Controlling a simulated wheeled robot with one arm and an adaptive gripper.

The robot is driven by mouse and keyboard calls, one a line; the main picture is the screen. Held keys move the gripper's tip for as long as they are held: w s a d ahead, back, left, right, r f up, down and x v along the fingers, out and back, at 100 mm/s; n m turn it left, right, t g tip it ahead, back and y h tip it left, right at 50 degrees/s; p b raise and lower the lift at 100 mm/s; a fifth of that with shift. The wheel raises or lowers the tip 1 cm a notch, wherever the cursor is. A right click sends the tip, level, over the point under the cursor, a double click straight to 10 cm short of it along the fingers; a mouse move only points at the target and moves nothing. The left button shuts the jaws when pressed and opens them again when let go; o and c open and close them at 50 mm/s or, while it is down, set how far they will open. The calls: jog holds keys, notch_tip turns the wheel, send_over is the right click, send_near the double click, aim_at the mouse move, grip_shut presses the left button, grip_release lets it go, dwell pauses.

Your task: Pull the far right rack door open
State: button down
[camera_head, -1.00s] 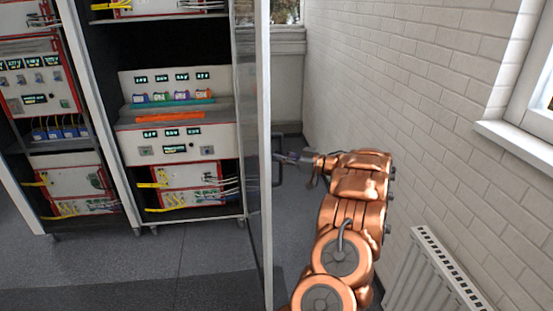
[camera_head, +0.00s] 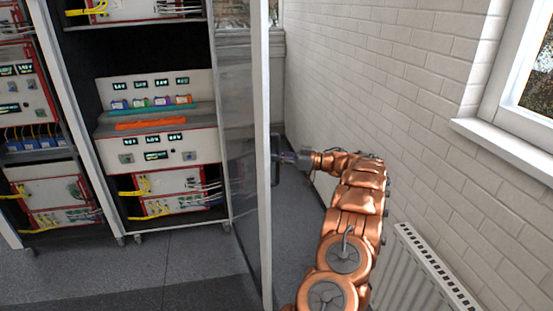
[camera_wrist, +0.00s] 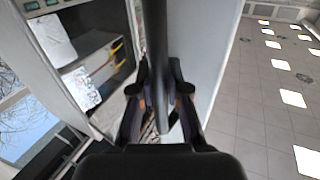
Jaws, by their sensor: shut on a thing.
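The far right rack door (camera_head: 262,95) stands swung out from its rack (camera_head: 108,60), a clear panel in a pale frame seen nearly edge-on in the head view. Its dark handle (camera_head: 275,163) is on the side facing the wall. My gripper (camera_head: 288,157) is at the handle, to the right of the door edge. In the wrist view the handle (camera_wrist: 156,60) runs as a dark vertical bar between the fingers of my gripper (camera_wrist: 160,95), which are shut on it. The exact contact is partly hidden by the fingers.
A white brick wall (camera_head: 400,90) with a window sill (camera_head: 510,145) and a radiator (camera_head: 430,270) stands close on the right of my arm. Another rack (camera_head: 35,130) is at the left. Grey floor (camera_head: 190,265) is clear in front of the racks.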

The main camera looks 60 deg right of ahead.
jog(key=shift+f, duration=0.15)
jog(key=c, duration=1.3)
grip_release()
jog(key=shift+s, duration=0.15)
jog(key=shift+c, duration=0.2)
jog(key=shift+o, duration=1)
jog(key=v, duration=1.1)
jog(key=shift+s, duration=0.4)
jog(key=shift+d, duration=0.1)
